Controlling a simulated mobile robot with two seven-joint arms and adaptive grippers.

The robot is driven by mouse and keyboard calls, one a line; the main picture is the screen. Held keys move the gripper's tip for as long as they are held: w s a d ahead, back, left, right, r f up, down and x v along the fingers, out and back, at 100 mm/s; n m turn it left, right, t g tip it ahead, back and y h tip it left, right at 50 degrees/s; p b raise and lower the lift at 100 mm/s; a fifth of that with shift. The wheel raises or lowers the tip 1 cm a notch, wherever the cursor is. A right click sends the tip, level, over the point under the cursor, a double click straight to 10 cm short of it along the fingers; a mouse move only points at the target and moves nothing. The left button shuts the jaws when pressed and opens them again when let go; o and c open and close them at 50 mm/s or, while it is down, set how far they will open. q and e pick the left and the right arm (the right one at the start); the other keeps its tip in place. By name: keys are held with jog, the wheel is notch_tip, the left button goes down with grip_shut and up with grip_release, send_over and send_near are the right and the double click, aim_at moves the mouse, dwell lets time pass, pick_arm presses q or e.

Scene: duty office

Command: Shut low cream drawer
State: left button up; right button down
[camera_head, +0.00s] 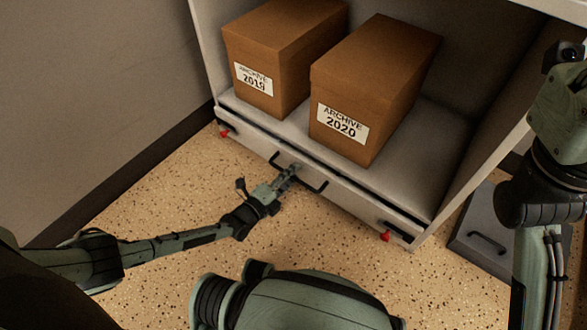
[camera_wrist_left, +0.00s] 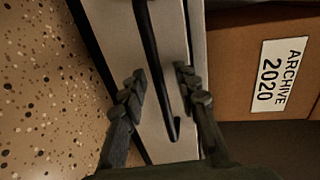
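The low cream drawer (camera_head: 352,203) is at the bottom of the cabinet, with a black bar handle (camera_head: 317,188) on its front. A narrow dark gap runs along the drawer's top edge; I cannot tell exactly how far out it stands. My left gripper (camera_head: 293,170) is at the handle. In the left wrist view the handle (camera_wrist_left: 153,50) passes between the parted fingers of the left gripper (camera_wrist_left: 160,82), and I see no clear contact. My right arm shows at the right, but its gripper is not in view.
Two brown archive boxes, 2019 (camera_head: 262,90) and 2020 (camera_head: 350,100), stand on the shelf above the drawer. Red pieces (camera_head: 385,236) mark the front's ends. A grey unit (camera_head: 480,240) with a handle is at the right. Speckled floor (camera_head: 180,195) lies clear before the cabinet.

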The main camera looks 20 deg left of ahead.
pick_arm(q)
grip_shut()
dwell(0.6)
